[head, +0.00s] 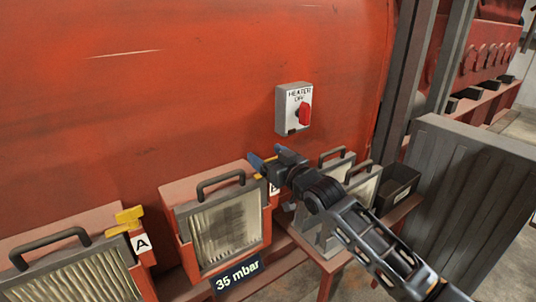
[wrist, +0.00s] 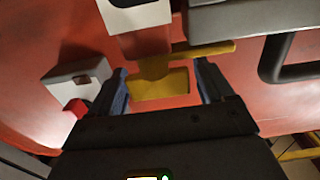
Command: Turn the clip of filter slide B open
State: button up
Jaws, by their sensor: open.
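Filter slide B (head: 224,226) is the middle pleated filter in a red frame, with a dark handle on top. The B label (head: 274,188) is partly covered by my arm. Its yellow clip is mostly hidden in the head view; in the wrist view the yellow clip (wrist: 162,84) shows, with a thin arm reaching right across the edge of the grey filter frame. My gripper (head: 263,160) is open. In the wrist view its blue fingers stand either side of the clip's wide yellow part; I cannot tell whether they touch it.
Filter slide A (head: 78,280), with its yellow clip (head: 128,219), stands at left. A heater switch box (head: 293,108) with a red knob is on the red wall above. More filters (head: 362,184) and a dark bin (head: 398,184) lie right, beside a grey panel (head: 470,190).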

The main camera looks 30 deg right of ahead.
jog(key=shift+c, duration=0.2)
jog(key=c, duration=0.9)
